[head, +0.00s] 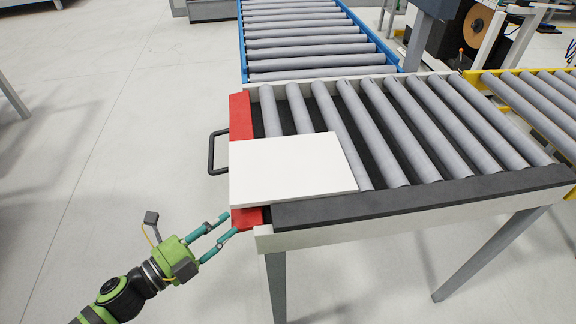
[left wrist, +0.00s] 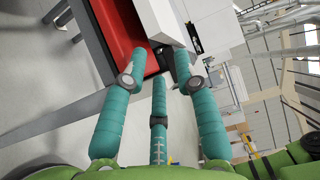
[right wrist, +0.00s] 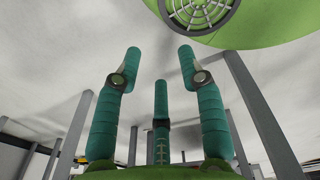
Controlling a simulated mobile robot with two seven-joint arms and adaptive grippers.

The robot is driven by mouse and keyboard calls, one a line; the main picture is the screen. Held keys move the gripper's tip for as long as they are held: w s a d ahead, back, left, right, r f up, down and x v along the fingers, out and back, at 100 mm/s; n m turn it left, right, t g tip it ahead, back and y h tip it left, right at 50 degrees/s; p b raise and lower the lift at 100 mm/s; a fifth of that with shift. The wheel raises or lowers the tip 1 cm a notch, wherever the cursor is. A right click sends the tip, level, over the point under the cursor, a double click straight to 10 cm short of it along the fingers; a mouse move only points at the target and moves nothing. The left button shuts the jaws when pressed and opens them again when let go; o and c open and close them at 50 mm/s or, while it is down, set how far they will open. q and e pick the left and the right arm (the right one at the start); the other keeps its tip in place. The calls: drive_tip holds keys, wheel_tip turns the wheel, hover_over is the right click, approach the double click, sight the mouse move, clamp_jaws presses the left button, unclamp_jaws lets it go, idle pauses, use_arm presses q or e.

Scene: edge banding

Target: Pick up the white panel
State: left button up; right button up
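The white panel (head: 290,166) lies flat across the rollers at the left end of the roller table, its left part over the red end piece (head: 241,112). My left gripper (head: 229,225) is open and empty, just left of the table's front left corner, near the panel's front left corner but apart from it. In the left wrist view, the left fingers (left wrist: 160,62) are spread near the red end piece (left wrist: 122,40); I cannot tell whether the white surface beside it is the panel. My right gripper (right wrist: 160,62) is open and empty, seen only in the right wrist view.
The roller table (head: 430,195) has a dark front rail and grey legs. A black handle (head: 212,152) sticks out at its left end. A blue-framed roller conveyor (head: 300,40) joins behind, and a yellow-framed one (head: 535,95) stands at right.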

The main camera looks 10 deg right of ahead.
sight(247, 206)
use_arm(q)
drive_tip(key=p+x, duration=0.1)
drive_tip(key=x, duration=0.3)
drive_tip(key=shift+w+r, duration=0.1)
drive_tip(key=shift+w+d, duration=0.25)
drive_tip(key=shift+d, duration=0.25)
drive_tip(key=p+x, duration=0.1)
drive_tip(key=x, duration=0.2)
drive_tip(key=shift+w+d+p, duration=0.2)
drive_tip(key=shift+d+p, duration=0.05)
drive_tip(key=shift+p, duration=0.1)
drive_tip(key=shift+w+d, duration=0.15)
drive_tip(key=shift+d, duration=0.15)
drive_tip(key=shift+w, duration=0.1)
use_arm(e)
drive_tip(key=r, duration=0.1)
drive_tip(key=a+r, duration=0.1)
drive_tip(key=r, duration=0.1)
drive_tip(key=shift+a, duration=0.15)
use_arm(q)
drive_tip(key=shift+c, duration=0.4)
clamp_jaws()
drive_tip(key=shift+r, duration=0.1)
use_arm(e)
drive_tip(key=shift+d, duration=0.25)
